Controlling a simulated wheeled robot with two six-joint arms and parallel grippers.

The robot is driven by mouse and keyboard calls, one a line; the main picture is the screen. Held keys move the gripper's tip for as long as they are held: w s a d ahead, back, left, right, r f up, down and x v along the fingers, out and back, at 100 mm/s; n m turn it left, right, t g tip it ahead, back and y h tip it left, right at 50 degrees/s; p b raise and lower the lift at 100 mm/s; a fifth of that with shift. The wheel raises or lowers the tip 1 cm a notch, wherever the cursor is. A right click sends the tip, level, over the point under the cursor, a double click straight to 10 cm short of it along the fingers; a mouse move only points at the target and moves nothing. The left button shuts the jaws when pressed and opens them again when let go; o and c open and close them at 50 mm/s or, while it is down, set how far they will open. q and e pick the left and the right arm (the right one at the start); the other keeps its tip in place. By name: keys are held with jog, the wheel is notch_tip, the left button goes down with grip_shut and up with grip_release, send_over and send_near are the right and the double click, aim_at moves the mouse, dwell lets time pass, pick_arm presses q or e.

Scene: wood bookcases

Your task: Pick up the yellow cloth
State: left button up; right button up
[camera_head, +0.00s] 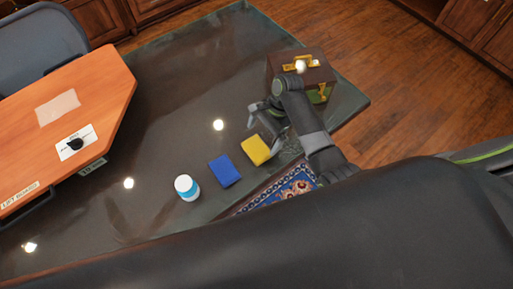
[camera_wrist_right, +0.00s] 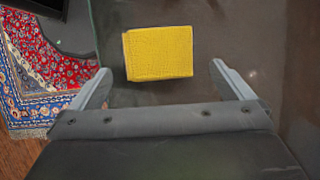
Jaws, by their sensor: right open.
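The yellow cloth (camera_head: 256,150) lies flat on the dark glass table, right of a blue cloth (camera_head: 225,171). In the right wrist view the yellow cloth (camera_wrist_right: 158,53) lies ahead of the fingertips, mostly within the width between them. My right gripper (camera_head: 268,123) is beside the yellow cloth in the head view. In the right wrist view my right gripper (camera_wrist_right: 160,80) is open, with nothing between its two fingers. My left gripper is not in view.
The glass table (camera_head: 165,95) also holds a white and blue bottle (camera_head: 187,188) and a dark box with gold fittings (camera_head: 302,72). An orange board (camera_head: 95,95) stands at the left. A patterned rug (camera_head: 285,190) lies below the table's near edge.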

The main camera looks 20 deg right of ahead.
aim_at(257, 147)
jog(key=x, duration=0.5)
jog(key=shift+s+a+p, duration=0.1)
jog(key=shift+p, duration=0.25)
jog(key=shift+r, duration=0.1)
jog(key=c, duration=0.9)
jog(key=shift+o, duration=0.2)
notch_tip(257, 147, up, 10)
